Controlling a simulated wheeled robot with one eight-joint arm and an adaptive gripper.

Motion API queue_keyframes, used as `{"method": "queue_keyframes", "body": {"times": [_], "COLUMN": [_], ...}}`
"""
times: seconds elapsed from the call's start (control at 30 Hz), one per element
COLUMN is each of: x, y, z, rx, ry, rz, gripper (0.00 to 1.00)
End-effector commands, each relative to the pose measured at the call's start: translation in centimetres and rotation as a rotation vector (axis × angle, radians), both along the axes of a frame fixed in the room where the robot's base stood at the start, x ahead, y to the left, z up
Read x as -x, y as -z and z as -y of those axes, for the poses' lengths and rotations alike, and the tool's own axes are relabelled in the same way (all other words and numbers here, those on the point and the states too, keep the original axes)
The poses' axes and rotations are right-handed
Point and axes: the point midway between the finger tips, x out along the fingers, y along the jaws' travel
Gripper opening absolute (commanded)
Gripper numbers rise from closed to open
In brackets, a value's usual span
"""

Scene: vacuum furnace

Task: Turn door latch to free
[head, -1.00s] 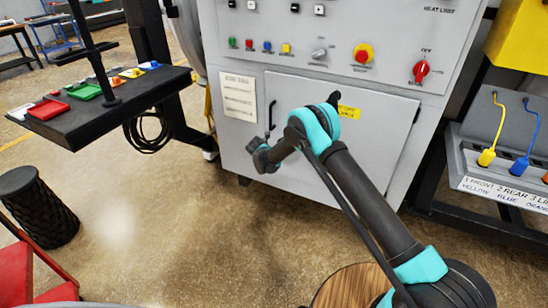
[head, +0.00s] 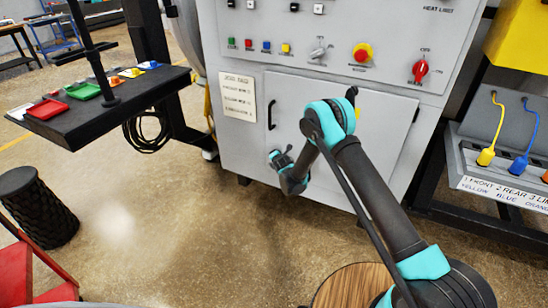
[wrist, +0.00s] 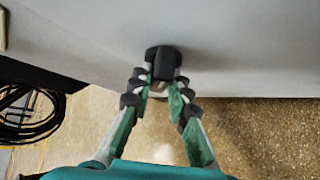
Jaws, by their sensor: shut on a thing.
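The grey furnace door (head: 385,125) looks closed in the head view, with a black upright handle (head: 271,115) near its left edge. In the wrist view a black latch knob (wrist: 164,62) stands out from the pale panel. My gripper (wrist: 160,84) has its two fingers on either side of the knob, shut on it at the tips. A small metallic piece shows between the fingers below the knob.
A dark table (head: 100,108) with coloured trays stands left.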

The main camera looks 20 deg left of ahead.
Motion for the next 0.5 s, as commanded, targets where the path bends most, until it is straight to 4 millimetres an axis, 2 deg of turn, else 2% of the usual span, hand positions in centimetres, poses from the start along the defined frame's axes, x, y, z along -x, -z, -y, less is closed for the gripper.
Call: {"method": "queue_keyframes", "body": {"times": [0.5], "x": [-0.06], "y": [0.36], "z": [0.24], "rx": [-0.434], "ry": [0.001], "rz": [0.035], "gripper": [0.0]}}
